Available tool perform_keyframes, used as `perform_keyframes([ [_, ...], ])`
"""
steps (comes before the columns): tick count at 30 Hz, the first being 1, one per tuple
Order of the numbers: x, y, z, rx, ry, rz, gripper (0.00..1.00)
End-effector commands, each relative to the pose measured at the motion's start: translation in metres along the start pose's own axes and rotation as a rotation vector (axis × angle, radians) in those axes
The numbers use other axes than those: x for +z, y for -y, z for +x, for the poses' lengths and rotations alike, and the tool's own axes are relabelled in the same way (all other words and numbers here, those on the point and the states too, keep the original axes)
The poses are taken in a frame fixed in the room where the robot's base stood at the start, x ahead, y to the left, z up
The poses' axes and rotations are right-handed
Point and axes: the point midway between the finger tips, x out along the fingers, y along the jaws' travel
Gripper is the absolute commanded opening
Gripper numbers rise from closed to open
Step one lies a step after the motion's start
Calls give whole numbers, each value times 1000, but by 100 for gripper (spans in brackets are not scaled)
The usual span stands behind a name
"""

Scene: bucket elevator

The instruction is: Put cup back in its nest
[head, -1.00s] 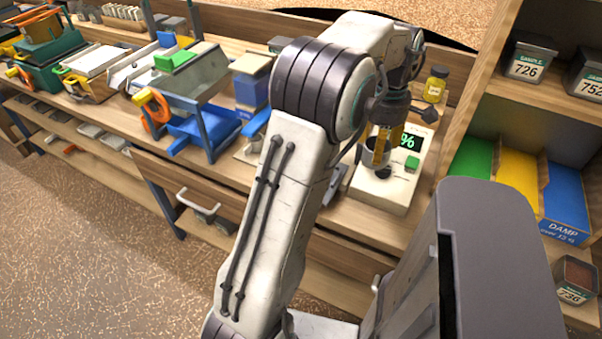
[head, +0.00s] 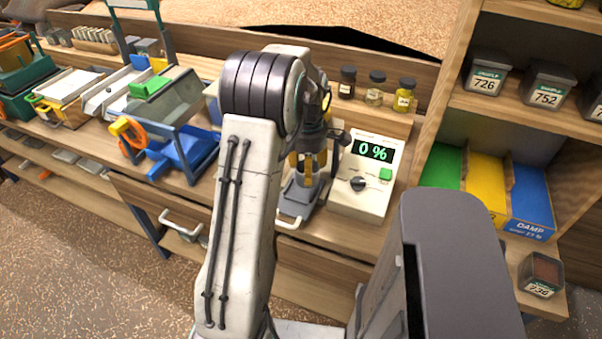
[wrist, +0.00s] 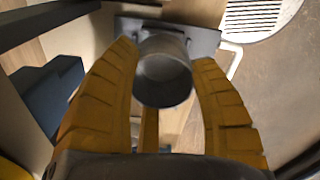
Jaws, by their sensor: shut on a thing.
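A small grey metal cup (wrist: 164,78) sits between the yellow fingers of my gripper (wrist: 166,85) in the wrist view. My gripper is shut on it. In the head view my gripper (head: 307,168) points down just left of the white moisture meter (head: 361,187), with the cup (head: 305,180) low between its fingers. A dark grey plate (wrist: 203,40) shows behind the cup in the wrist view; I cannot tell whether the cup touches it. I cannot make out the nest clearly; my arm and fingers hide part of the bench there.
The meter reads 0 % and has a dark knob and green button. Several small jars (head: 376,88) stand on the ledge behind it. A blue stand with a tray (head: 184,152) is left of my arm. Shelves with sample tins (head: 486,84) and coloured bins (head: 486,186) stand at right.

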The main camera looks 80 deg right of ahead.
Motion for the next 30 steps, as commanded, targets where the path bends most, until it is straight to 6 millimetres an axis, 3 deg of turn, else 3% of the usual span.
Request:
perform_keyframes([
  [3, -11, -6, 5, -1, -1, -2, 19],
  [11, -18, -10, 16, 0, -2, 1, 19],
  [21, -18, -8, 50, 0, -2, 1, 19],
  [30, -17, -8, 52, 1, -1, 1, 19],
])
